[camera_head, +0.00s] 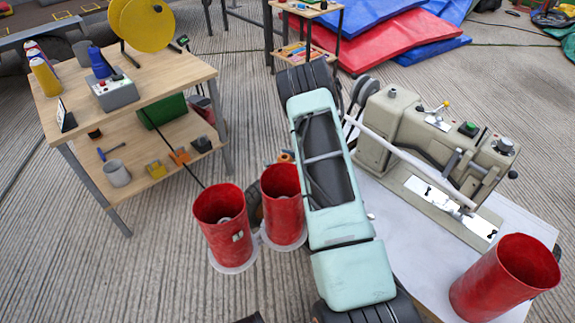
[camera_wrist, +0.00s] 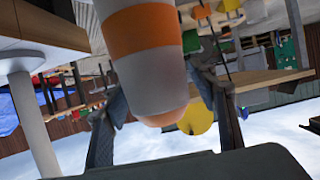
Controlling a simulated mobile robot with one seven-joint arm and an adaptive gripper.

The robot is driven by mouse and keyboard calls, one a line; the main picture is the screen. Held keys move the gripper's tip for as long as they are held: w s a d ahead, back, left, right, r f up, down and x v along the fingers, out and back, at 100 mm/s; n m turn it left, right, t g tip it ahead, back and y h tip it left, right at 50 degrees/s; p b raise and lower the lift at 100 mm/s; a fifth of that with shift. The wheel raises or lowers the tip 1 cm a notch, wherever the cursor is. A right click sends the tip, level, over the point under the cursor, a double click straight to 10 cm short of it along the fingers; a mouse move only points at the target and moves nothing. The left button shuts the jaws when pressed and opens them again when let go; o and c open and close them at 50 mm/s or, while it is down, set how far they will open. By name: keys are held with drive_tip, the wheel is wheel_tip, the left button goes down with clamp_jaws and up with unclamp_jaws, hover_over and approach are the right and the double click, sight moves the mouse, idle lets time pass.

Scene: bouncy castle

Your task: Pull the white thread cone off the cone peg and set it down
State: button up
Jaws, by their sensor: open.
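My gripper shows in the wrist view (camera_wrist: 165,125) with its two dark fingers apart; it is hidden behind my arm in the head view. A rounded white body with orange bands (camera_wrist: 165,80) fills the upper middle of the wrist view, its end between the fingers in the picture. I cannot tell its depth, nor whether it is the white thread cone. No plain white cone on a peg is clear in the head view. A small orange piece (camera_head: 285,157) shows beside my arm there.
A wooden workbench (camera_head: 165,78) at left carries a yellow reel (camera_head: 147,25), a grey control box (camera_head: 115,92) and several coloured cones. Red buckets (camera_head: 222,225) stand left of my arm. A beige machine (camera_head: 430,140) and another red bucket (camera_head: 505,278) occupy the right-hand table.

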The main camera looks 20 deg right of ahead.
drive_tip(key=shift+x, duration=1.15)
clamp_jaws()
drive_tip(key=shift+r, duration=0.1)
